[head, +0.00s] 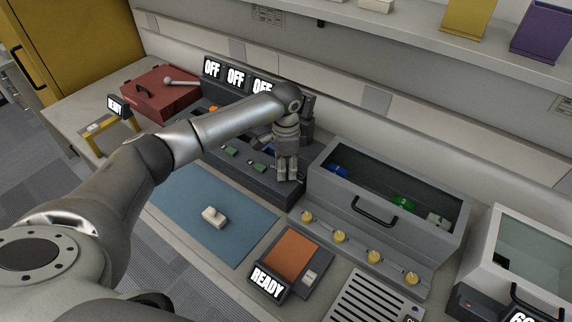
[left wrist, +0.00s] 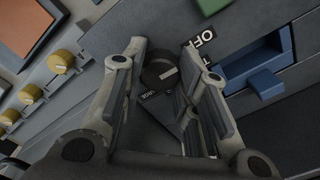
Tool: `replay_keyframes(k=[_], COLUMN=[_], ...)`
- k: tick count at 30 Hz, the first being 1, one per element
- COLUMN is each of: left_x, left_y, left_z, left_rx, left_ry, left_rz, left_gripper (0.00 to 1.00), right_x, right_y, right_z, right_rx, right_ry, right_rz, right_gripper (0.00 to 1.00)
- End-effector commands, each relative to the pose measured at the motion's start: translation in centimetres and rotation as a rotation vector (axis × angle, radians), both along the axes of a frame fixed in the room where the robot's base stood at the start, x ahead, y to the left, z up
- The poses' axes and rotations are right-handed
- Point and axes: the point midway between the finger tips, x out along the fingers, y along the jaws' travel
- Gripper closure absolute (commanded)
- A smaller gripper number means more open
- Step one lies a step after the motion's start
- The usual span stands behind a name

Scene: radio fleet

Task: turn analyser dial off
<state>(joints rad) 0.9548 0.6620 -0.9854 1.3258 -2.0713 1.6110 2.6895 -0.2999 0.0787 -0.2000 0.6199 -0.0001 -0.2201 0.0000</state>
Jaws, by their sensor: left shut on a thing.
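The analyser dial (left wrist: 158,74) is a round black knob with a pale mark, in the left wrist view between my left fingers. My left gripper (left wrist: 163,62) is shut on it. A white-on-black "OFF" label (left wrist: 203,41) is beside the dial, and another label is partly covered by the fingers. In the head view my left gripper (head: 287,176) points down at the right end of the dark analyser unit (head: 262,182); the dial is hidden there. My right gripper is not in view.
A grey glass-topped bin (head: 388,230) with yellow knobs (head: 340,236) stands just right of the gripper. A blue mat (head: 205,205) with a small white part (head: 213,216) lies in front. A red toolbox (head: 158,92) is at the back left. An orange pad (head: 292,256) is nearer the front edge.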

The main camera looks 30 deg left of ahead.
Motion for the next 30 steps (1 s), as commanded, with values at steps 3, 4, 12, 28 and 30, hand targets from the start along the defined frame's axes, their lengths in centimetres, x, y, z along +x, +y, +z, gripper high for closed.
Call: replay_keyframes(k=[3, 4, 12, 28, 30], left_x=[0.14, 0.14, 0.15, 0.08, 0.06], left_y=[0.11, 0.11, 0.09, 0.04, 0.03], left_z=[0.21, 0.21, 0.18, 0.09, 0.07], left_rx=[0.001, 0.001, 0.001, 0.000, 0.000], left_ry=[-0.004, -0.004, -0.004, -0.002, -0.002], left_rz=[0.033, 0.038, 0.058, 0.055, 0.055], left_gripper=[0.96, 0.96, 0.95, 0.49, 0.49], right_x=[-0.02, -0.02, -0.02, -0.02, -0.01], right_y=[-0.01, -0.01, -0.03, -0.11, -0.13], right_z=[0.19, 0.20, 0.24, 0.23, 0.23], right_rx=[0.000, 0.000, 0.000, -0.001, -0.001], right_ry=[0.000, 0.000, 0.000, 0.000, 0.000], right_rz=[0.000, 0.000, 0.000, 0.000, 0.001], right_gripper=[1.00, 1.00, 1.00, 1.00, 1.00])
